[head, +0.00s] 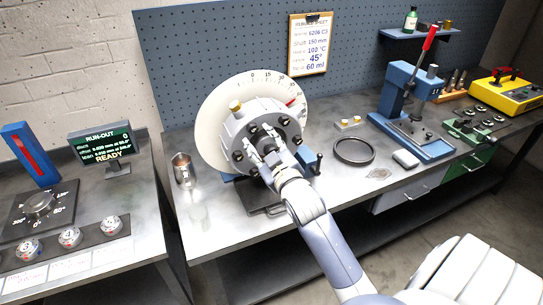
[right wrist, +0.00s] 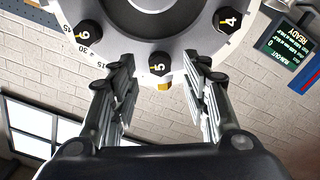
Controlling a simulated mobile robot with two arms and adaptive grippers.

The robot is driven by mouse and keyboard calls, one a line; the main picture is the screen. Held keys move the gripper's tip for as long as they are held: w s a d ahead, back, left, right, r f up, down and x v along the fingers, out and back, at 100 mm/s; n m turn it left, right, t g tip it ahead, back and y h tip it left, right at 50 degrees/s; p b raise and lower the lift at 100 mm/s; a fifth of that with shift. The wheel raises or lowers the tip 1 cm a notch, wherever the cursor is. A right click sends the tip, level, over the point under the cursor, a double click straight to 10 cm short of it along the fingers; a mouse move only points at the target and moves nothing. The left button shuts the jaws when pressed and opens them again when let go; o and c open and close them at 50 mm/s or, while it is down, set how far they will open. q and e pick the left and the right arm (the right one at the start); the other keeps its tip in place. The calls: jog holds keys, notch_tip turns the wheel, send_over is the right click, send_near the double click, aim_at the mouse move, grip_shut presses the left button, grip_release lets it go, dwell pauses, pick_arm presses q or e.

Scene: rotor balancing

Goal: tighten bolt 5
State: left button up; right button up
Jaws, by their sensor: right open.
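The rotor shows in the head view as a grey hub (head: 237,128) with dark bolts around its face, in front of a pale graduated disc (head: 216,103). In the right wrist view, bolt 5 (right wrist: 158,63) is a black head with a white 5, between bolt 6 (right wrist: 88,33) and bolt 4 (right wrist: 228,19). My right gripper (right wrist: 159,76) is open, with one finger on each side of bolt 5 and visible gaps to it. In the head view my right gripper (head: 269,156) is in front of the hub and hides part of its face. My left gripper is out of view.
A run-out display (head: 101,146) reading READY stands left. A metal cup (head: 183,170) is left of the rotor. A black ring (head: 354,151) and a blue press (head: 398,92) are to the right. A brass piece (right wrist: 163,87) shows just beyond bolt 5.

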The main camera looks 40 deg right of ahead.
jog(key=v, duration=0.8)
jog(key=shift+s, duration=0.3)
jog(key=s+a+f+g+y, duration=0.1)
jog(key=s+a+f+g, duration=0.2)
jog(key=f, duration=0.4)
jog(key=s+a+f+g+y, duration=0.2)
jog(key=s+a+f+g, duration=0.15)
jog(key=f, duration=0.35)
jog(key=s+a+f+g+y, duration=0.1)
jog(key=s+a+f+g, duration=0.2)
jog(key=s, duration=0.2)
jog(key=s+a+f+m+g, duration=0.1)
jog(key=s+a+f+g, duration=0.1)
jog(key=s+f, duration=0.25)
jog(key=s+a+f+g+y, duration=0.1)
jog(key=s+a+f+g, duration=0.2)
jog(key=s, duration=0.3)
notch_tip(320, 180, down, 27)
jog(key=s+b, duration=0.2)
jog(key=b, duration=0.1)
jog(key=s+d+f+g+b, duration=0.2)
jog(key=s+d+f, duration=0.1)
jog(key=s+f, duration=1.3)
notch_tip(320, 180, down, 3)
jog(key=shift+s+h, duration=0.3)
